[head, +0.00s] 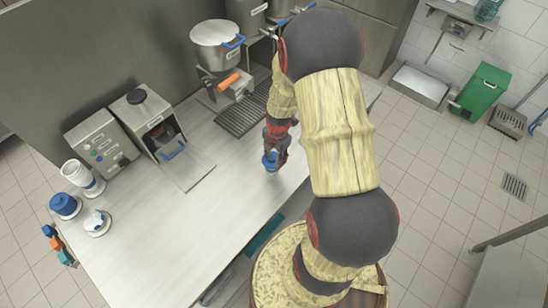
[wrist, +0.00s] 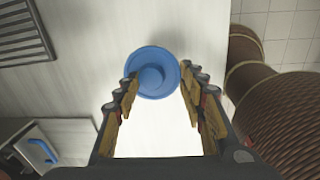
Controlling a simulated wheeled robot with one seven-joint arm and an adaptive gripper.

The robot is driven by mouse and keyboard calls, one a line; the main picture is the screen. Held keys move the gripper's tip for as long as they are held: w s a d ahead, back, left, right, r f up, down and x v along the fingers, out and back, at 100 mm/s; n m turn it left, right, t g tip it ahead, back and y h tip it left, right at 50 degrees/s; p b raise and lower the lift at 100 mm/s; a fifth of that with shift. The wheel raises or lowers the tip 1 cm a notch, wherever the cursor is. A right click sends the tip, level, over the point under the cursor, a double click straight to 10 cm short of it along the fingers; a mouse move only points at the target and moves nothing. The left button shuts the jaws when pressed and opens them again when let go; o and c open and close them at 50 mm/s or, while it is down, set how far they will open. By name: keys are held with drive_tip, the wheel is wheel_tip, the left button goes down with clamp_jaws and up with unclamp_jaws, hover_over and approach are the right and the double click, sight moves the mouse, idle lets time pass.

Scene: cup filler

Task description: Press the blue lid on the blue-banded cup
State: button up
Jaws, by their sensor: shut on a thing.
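My gripper (wrist: 158,77) is shut on the blue lid (wrist: 152,72), a round disc with a raised middle, which sits between the fingertips in the wrist view. In the head view the blue lid (head: 270,161) shows small at the gripper's end, over the right part of the steel counter. I cannot tell whether it touches anything below. I cannot make out a blue-banded cup for certain; anything under the lid is hidden.
White stacked cups (head: 82,178), a blue stack (head: 65,205) and a small white item (head: 97,222) stand at the counter's left end. An open-fronted machine (head: 165,134) and a pot-topped dispenser (head: 217,45) stand along the back. The counter's middle (head: 190,230) is clear.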

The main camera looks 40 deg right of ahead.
drive_tip(key=shift+f, duration=0.2)
drive_tip(key=o, duration=0.7)
drive_tip(key=shift+o, duration=0.2)
drive_tip(key=shift+r, duration=0.15)
wheel_tip(320, 180, up, 12)
drive_tip(key=s, duration=0.1)
idle(0.8)
